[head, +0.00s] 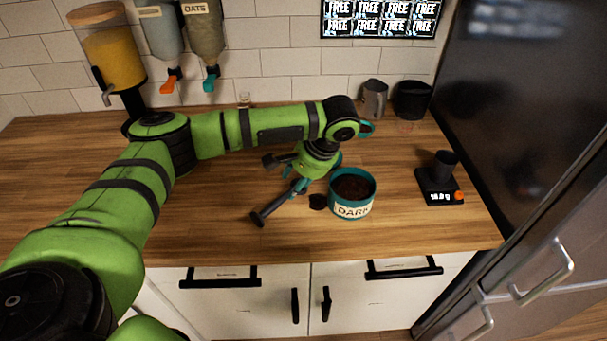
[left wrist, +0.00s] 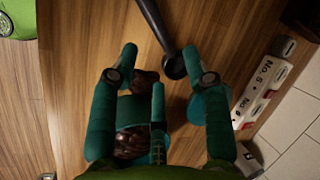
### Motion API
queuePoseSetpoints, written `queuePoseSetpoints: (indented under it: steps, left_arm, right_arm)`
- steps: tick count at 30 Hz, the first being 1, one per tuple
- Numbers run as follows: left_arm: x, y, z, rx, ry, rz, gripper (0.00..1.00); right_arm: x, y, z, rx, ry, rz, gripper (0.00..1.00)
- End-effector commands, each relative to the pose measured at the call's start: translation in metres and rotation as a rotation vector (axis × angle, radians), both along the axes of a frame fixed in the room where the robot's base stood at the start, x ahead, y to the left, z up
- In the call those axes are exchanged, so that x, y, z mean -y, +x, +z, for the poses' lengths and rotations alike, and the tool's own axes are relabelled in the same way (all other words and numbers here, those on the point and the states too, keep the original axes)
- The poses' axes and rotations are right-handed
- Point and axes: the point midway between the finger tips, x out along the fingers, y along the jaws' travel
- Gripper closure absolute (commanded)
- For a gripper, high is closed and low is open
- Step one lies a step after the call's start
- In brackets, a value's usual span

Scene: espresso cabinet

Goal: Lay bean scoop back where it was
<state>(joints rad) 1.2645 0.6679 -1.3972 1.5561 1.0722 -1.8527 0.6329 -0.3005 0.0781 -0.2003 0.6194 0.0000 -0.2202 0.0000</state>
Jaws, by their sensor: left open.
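A dark long-handled piece (head: 274,209), which looks like the bean scoop, lies at a slant at my left gripper, its flared black end toward the lower left. A dark round piece (head: 318,202) sits beside the tin; I cannot tell whether it belongs to the scoop. My left gripper (head: 293,188), teal-fingered, is open and low over the counter, left of the teal tin (head: 352,210) marked DARK. In the left wrist view a dark handle (left wrist: 163,40) runs up from between the open fingers (left wrist: 160,62); contact is unclear. My right gripper is out of view.
A black scale (head: 438,185) with a dark cup stands on the right. A grey pitcher (head: 375,99) and a black container (head: 411,100) stand at the back. Dispensers (head: 112,55) are at the back left. The counter's left and front (head: 210,235) are clear.

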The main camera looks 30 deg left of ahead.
Motion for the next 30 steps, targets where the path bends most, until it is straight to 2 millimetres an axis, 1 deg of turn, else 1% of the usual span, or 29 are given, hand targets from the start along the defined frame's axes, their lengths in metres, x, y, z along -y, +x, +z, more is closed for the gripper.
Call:
queuePoseSetpoints:
  steps: [1,6,10,14,30]
  left_arm:
    - [0.005,0.001,0.008,0.004,-0.003,-0.002,0.52]
    - [0.015,0.001,0.033,0.002,-0.001,-0.001,0.52]
    - [0.019,0.0,0.043,0.0,-0.001,0.0,0.52]
    - [0.02,0.0,0.047,-0.001,0.0,-0.001,0.52]
    - [0.02,0.0,0.046,-0.001,0.0,0.0,0.52]
  right_arm:
    - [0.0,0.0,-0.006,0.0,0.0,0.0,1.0]
    - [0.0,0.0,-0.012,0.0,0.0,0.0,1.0]
    - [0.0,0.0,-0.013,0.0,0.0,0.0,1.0]
    - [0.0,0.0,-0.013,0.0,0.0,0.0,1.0]
    - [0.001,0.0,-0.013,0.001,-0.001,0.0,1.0]
